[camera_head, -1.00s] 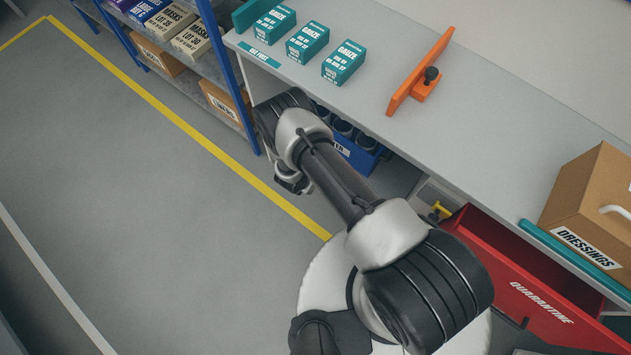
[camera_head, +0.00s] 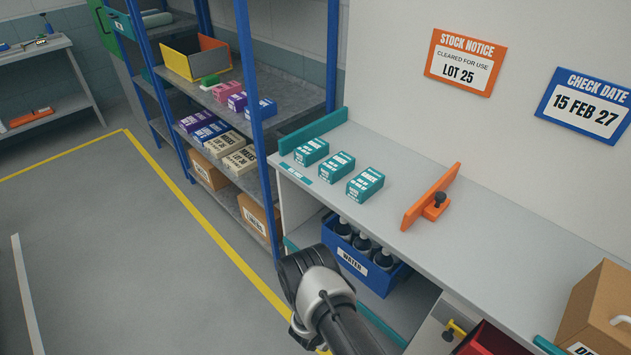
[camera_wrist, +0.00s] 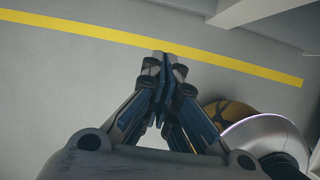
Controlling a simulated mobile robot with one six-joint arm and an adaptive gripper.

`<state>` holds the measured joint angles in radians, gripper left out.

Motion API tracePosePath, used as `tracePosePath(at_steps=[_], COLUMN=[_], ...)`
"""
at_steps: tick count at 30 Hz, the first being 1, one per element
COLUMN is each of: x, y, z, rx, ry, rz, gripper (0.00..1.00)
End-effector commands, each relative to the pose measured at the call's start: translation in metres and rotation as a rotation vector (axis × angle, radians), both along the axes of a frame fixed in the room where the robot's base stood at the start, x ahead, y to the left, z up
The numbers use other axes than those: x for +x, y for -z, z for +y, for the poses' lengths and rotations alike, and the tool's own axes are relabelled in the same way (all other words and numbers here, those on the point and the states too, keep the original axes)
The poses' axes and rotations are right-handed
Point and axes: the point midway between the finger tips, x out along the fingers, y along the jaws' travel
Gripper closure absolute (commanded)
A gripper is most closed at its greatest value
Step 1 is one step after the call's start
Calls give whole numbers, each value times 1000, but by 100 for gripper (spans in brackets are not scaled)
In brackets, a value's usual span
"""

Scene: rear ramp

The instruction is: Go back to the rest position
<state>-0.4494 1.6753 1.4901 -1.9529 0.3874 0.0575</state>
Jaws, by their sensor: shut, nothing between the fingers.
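My gripper (camera_wrist: 165,62) shows in the wrist view with its fingertips together and nothing between them. It hangs over the grey floor (camera_wrist: 75,70), with the yellow floor line (camera_wrist: 215,60) passing behind the fingertips. In the head view my arm is folded low at the bottom middle, in front of the workbench (camera_head: 480,215). The fingers cannot be made out in the head view.
Three teal gauze boxes (camera_head: 337,166) and an orange divider (camera_head: 430,198) stand on the bench. A blue-posted shelf (camera_head: 258,130) stands left. Open floor (camera_head: 110,240) lies at the left.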

Motion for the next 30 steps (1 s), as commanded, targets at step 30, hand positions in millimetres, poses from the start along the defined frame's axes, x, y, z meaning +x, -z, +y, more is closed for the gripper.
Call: tracePosePath(at_steps=[30], x=[101], y=[-465], z=[-109], rx=[196], ry=[1123], rz=[-539], gripper=[100])
